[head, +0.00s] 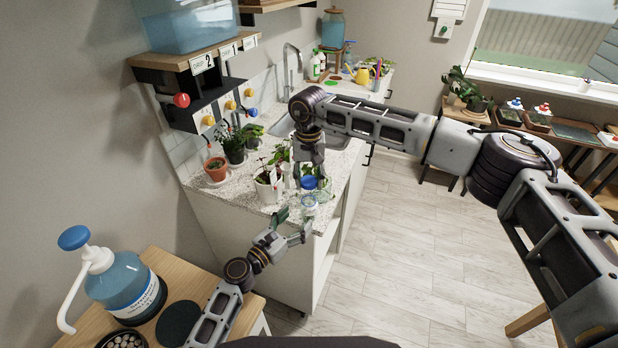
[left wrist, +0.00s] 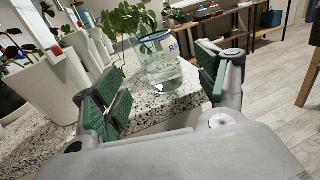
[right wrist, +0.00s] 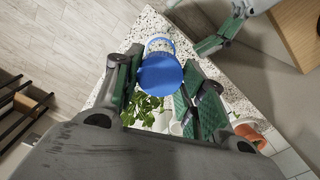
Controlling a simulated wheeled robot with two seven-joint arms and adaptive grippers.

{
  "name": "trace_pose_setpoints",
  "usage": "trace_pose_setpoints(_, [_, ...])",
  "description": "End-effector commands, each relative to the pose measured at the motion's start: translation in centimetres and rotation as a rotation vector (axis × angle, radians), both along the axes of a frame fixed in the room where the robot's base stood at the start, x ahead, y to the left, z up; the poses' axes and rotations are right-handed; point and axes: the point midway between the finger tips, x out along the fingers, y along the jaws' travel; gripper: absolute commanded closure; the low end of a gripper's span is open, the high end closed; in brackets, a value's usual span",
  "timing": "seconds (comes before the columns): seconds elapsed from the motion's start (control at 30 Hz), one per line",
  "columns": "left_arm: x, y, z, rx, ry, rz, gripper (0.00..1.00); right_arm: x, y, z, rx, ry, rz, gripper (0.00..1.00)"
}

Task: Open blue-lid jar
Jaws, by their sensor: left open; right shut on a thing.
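The blue lid (head: 309,182) is held in my right gripper (head: 312,172), above the clear jar (head: 309,206) on the counter's front corner. The lid also fills the gap between the fingers in the right wrist view (right wrist: 160,75), with part of the jar (right wrist: 160,44) beyond it. The jar stands upright, with a blue rim and clear liquid, in the left wrist view (left wrist: 162,72). My left gripper (head: 294,226) is open and empty; in its wrist view the jar stands between and just beyond its fingers. Lid and jar appear apart.
A white pot (head: 267,190) and other plants stand left of the jar on the speckled counter (head: 237,188). A blue pump bottle (head: 122,280) stands on the wooden table at the lower left.

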Motion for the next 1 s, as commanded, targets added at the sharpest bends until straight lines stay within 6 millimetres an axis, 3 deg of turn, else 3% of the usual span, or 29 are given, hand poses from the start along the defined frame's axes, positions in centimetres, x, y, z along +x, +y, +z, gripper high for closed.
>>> trace_pose_setpoints(0.43, [-3.1,2.4,0.0,0.0,0.001,0.001,0.27,0.0,0.0,0.0,0.0,0.0,0.0,0.88])
trace_pose_setpoints(1.0, [-3.6,2.8,0.0,0.001,0.001,0.0,0.27,0.0,0.0,0.0,0.0,0.0,0.0,0.88])
